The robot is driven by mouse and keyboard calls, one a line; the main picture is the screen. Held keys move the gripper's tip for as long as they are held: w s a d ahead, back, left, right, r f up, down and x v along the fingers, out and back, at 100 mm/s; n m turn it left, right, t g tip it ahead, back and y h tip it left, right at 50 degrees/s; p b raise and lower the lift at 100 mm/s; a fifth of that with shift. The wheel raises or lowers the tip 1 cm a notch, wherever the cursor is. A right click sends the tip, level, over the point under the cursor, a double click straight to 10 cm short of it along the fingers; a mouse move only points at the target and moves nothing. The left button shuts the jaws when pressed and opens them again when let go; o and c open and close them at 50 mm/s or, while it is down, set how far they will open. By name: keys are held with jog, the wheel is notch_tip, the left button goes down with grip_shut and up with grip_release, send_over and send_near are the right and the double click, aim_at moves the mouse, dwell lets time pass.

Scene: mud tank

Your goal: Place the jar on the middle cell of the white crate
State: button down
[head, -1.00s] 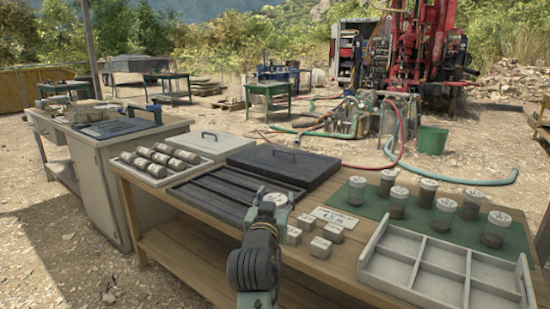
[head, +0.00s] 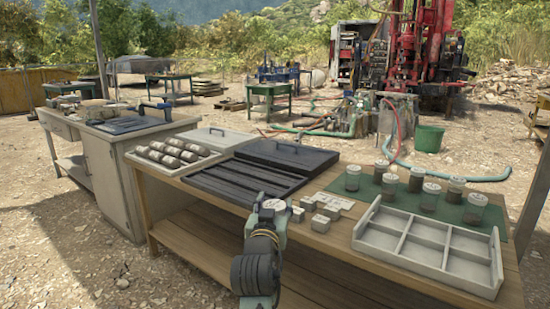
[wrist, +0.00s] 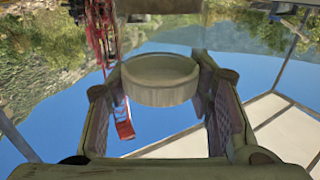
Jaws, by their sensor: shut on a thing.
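My gripper (head: 271,211) is shut on a jar with a pale round lid (head: 274,204), in front of the table's near edge in the head view. In the wrist view the jar (wrist: 160,82) sits between the two fingers; its lid and rim show, and most of its body is hidden. The white crate (head: 415,263) lies on the right end of the table, to the right of my gripper and apart from it. Its low walls and dividers form several empty cells in two rows.
Several lidded jars (head: 430,197) stand on a green mat (head: 405,204) behind the crate. Small grey blocks (head: 320,223) and a label card lie between my gripper and the crate. A dark slotted tray (head: 235,185), a black lid (head: 287,157) and a core tray (head: 150,163) occupy the left.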

jog(key=shift+n+y, duration=0.3)
jog(key=shift+y, duration=0.2)
jog(key=w+f, duration=0.1)
jog(key=f, duration=0.2)
jog(key=w+f, duration=0.1)
jog(key=f, duration=0.2)
jog(key=w+f, duration=0.1)
jog(key=f, duration=0.1)
jog(key=shift+a+f, duration=0.3)
jog(key=shift+f, duration=0.1)
jog(key=s+f, duration=0.2)
jog(key=f, duration=1.2)
jog(key=s+f+n+y, duration=0.1)
jog(key=s+f, duration=0.2)
jog(key=f, duration=1)
jog(key=shift+s+d+f+y, duration=0.2)
jog(key=shift+d+f+y, duration=0.15)
jog(key=shift+d, duration=0.1)
